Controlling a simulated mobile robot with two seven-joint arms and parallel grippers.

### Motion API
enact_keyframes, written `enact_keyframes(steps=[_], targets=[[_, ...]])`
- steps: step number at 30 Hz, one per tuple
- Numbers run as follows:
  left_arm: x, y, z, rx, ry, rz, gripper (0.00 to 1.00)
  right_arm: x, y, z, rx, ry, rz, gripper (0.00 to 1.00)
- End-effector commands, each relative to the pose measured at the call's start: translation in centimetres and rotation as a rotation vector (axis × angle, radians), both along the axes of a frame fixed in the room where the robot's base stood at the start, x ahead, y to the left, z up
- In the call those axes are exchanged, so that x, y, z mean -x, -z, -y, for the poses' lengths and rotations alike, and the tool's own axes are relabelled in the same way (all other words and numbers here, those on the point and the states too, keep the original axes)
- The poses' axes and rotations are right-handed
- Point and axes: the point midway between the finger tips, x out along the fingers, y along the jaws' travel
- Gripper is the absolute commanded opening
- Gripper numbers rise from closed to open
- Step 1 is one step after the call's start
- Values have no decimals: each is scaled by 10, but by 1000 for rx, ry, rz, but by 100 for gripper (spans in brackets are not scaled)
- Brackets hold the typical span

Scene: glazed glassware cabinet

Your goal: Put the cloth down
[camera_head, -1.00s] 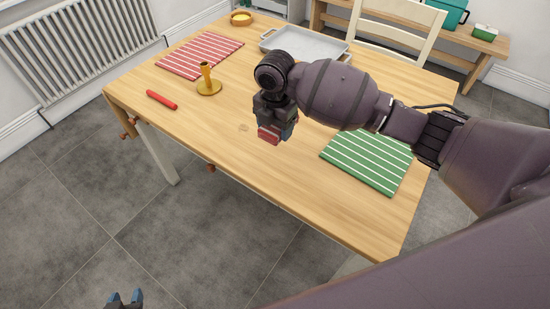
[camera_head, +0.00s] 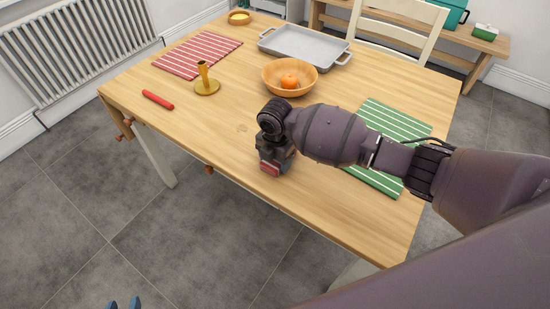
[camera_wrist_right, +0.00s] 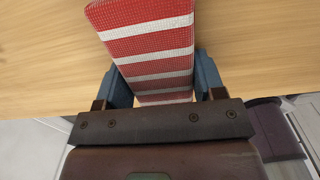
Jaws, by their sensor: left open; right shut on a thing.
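The cloth (camera_wrist_right: 150,45), folded with red and white stripes, is between the blue fingers of my right gripper (camera_wrist_right: 165,82) in the right wrist view. In the head view my right gripper (camera_head: 272,168) is low near the table's front edge, pointing down. A red bit of the cloth (camera_head: 268,169) shows at its tip. I cannot tell whether the cloth touches the wooden table (camera_head: 225,130). My left gripper (camera_head: 123,304) is at the bottom edge of the head view, over the floor, with its two blue fingertips apart and nothing visible between them.
On the table are a green striped mat (camera_head: 395,120), a bowl with an orange fruit (camera_head: 275,76), a grey tray (camera_head: 300,45), a yellow candlestick (camera_head: 206,85), a red candle (camera_head: 158,100) and a red striped mat (camera_head: 198,54).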

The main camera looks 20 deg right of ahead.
Motion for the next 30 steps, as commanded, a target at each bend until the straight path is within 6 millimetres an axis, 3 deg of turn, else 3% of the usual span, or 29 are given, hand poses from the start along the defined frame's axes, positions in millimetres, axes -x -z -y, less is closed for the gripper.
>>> enact_keyframes(steps=[11, 12, 16, 25, 30], targets=[[-1, 1, 0, 0, 1, 0, 43, -1, 2, 0, 0, 0, 2, 29], [-1, 0, 0, 0, 1, 0, 43, -1, 2, 0, 0, 0, 2, 69], [-1, 1, 0, 0, 1, -1, 43, -1, 1, 0, 0, 0, 3, 88], [-1, 0, 0, 0, 1, -1, 43, -1, 0, 0, 0, 0, 4, 88], [-3, -4, 0, -1, 1, 5, 43, -2, -17, 0, 1, -1, 7, 88]])
